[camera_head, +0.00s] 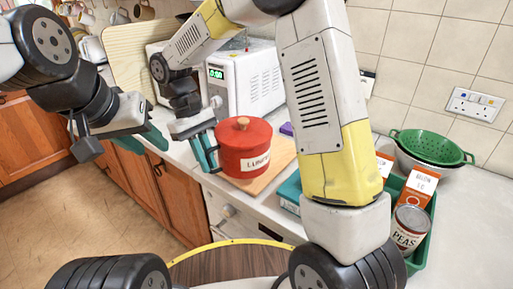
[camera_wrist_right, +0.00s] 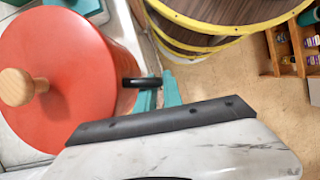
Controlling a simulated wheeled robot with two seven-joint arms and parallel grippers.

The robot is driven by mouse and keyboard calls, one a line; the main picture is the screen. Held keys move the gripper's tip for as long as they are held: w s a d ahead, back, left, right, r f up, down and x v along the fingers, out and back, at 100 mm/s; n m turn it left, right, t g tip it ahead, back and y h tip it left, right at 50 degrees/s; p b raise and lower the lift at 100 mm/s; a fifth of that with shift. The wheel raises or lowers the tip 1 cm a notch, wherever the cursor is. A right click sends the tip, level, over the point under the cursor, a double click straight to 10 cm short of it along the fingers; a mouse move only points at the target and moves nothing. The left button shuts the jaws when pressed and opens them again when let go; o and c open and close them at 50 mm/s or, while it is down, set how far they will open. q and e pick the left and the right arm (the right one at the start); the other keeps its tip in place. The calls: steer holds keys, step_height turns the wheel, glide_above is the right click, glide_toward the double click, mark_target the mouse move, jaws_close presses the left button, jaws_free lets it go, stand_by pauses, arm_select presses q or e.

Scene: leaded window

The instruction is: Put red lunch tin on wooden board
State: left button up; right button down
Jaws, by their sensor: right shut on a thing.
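The red lunch tin (camera_head: 243,155) has a wooden knob on its lid and a white label. It is upright over the wooden board (camera_head: 272,175) on the worktop; I cannot tell whether its base touches the board. My right gripper (camera_head: 207,152), with teal fingers, is shut on the tin's left side. In the right wrist view the tin (camera_wrist_right: 62,75) fills the left, and its dark side handle (camera_wrist_right: 142,82) reaches the teal fingers (camera_wrist_right: 158,98). My left gripper (camera_head: 150,138) is apart from the tin, left of it, before the cupboards; its finger gap is unclear.
A white microwave (camera_head: 245,82) stands behind the tin, and a pale board (camera_head: 130,50) leans at the back left. At the right are a green colander (camera_head: 430,147) and a green crate (camera_head: 418,255) with a peas can (camera_head: 408,228) and cartons. My right arm hides part of the worktop.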

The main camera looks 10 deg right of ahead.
steer(key=s+a+n+t, duration=0.1)
steer(key=s+a+n, duration=0.15)
steer(key=s, duration=0.25)
steer(key=shift+n+h, duration=0.35)
steer(key=shift+h, duration=0.15)
steer(key=w+d, duration=0.3)
steer(key=w+d+f, duration=0.1)
steer(key=w+d, duration=0.3)
steer(key=w+d+f, duration=0.1)
steer(key=w+d, duration=0.2)
steer(key=shift+w+d, duration=0.3)
steer(key=shift+d, duration=0.05)
steer(key=shift+w+d+f, duration=0.15)
steer(key=shift+f, duration=0.75)
steer(key=shift+w+d+f, duration=0.1)
steer(key=shift+f, duration=0.95)
steer(key=c, duration=1.5)
jaws_free()
